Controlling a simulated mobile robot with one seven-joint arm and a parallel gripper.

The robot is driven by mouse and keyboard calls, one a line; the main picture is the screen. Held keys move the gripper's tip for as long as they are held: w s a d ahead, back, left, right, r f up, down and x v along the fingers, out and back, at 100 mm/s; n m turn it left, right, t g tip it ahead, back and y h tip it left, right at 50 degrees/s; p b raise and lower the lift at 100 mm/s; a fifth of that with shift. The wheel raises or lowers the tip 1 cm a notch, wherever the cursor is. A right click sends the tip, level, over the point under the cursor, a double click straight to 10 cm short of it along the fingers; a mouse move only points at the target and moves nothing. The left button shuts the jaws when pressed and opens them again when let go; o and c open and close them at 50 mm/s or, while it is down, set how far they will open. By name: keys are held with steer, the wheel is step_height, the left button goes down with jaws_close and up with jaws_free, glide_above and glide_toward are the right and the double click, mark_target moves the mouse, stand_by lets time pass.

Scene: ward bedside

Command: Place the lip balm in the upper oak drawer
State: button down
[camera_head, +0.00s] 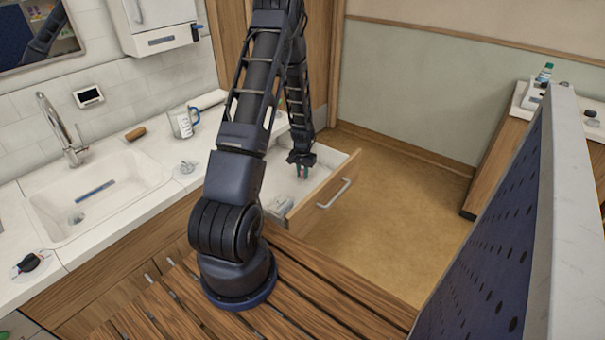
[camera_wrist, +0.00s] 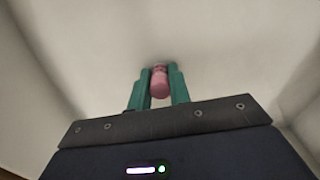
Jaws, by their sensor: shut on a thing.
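The oak drawer (camera_head: 322,200) stands pulled open at the end of the counter, with a pale interior and a metal bar handle. My gripper (camera_head: 302,174) points down into the open drawer. In the wrist view its green fingers (camera_wrist: 159,72) are shut on a small pink cylinder, the lip balm (camera_wrist: 159,84). Pale surfaces of the drawer interior surround it there. I cannot tell whether the lip balm touches the drawer floor. In the head view the lip balm is too small or hidden to make out.
A small grey-white item (camera_head: 280,204) lies in the drawer's near part. A measuring jug (camera_head: 184,122), a brown object (camera_head: 135,133) and a sink (camera_head: 95,195) are on the counter at left. A dark perforated panel (camera_head: 495,235) rises at right. The floor beyond the drawer is clear.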

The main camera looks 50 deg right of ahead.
steer(key=c, duration=1.3)
jaws_free()
steer(key=shift+f, duration=0.1)
step_height(320, 180, up, 12)
steer(key=w+a+r+n+t+h, duration=0.1)
steer(key=w+a+r+n, duration=0.2)
steer(key=w+a+r, duration=0.7)
steer(key=w+a+r+n+t, duration=0.1)
steer(key=w+a+r+n, duration=0.4)
steer(key=a+r, duration=0.9)
steer(key=a+r+n, duration=0.1)
steer(key=a+r, duration=0.2)
steer(key=a, duration=0.3)
steer(key=s+a+r+n+t, duration=0.1)
steer(key=a+r, duration=0.1)
steer(key=a, duration=0.4)
steer(key=a+r+n, duration=0.1)
steer(key=a+r, duration=0.2)
steer(key=a, duration=0.3)
steer(key=s+a+r+n+t+y, duration=0.1)
steer(key=s+a+r+n, duration=0.3)
steer(key=s+a, duration=0.6)
steer(key=shift+s+a+t, duration=0.3)
steer(key=shift+s+a, duration=0.05)
steer(key=shift+a, duration=1)
